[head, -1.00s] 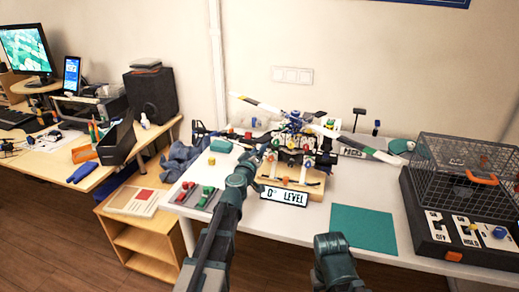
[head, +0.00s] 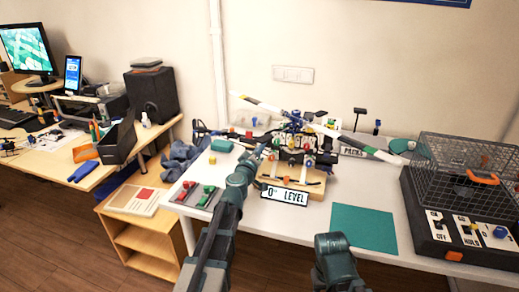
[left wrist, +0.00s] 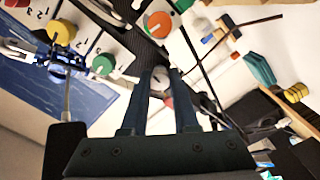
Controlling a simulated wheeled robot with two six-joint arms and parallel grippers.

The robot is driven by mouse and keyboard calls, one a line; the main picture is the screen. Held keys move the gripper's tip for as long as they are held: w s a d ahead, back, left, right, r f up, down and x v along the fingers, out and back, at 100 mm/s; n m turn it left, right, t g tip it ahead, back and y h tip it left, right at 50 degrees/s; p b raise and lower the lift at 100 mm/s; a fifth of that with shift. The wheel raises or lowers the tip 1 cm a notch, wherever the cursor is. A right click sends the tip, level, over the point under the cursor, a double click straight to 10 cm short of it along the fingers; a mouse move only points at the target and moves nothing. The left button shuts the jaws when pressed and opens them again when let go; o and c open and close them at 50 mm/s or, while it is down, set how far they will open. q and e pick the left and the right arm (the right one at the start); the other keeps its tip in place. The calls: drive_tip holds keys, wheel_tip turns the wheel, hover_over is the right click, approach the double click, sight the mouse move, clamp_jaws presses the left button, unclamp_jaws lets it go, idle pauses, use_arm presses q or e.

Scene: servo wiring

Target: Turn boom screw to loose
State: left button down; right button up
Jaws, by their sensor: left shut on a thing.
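A model helicopter with a long striped rotor (head: 262,104) stands on a wooden base on the table. A plate reading "0° LEVEL" (head: 284,195) is at the base's front. My left gripper (head: 268,151) reaches the helicopter's left side. In the left wrist view its fingers (left wrist: 161,75) are shut on a small pale round screw head with a dark line, which looks like the boom screw (left wrist: 160,80). The fingers hide its sides. The screw cannot be made out in the head view. My right arm shows at lower right, but its gripper cannot be made out.
In the left wrist view, orange (left wrist: 158,25), green (left wrist: 103,66) and yellow (left wrist: 62,32) knobs are close by. A teal mat (head: 364,229) lies at front right, with a wire cage (head: 465,160) beyond it. Small red and green parts (head: 196,195) lie on a tray at left.

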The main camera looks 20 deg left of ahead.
use_arm(q)
drive_tip(key=c, duration=0.7)
unclamp_jaws()
drive_tip(key=shift+s, duration=0.1)
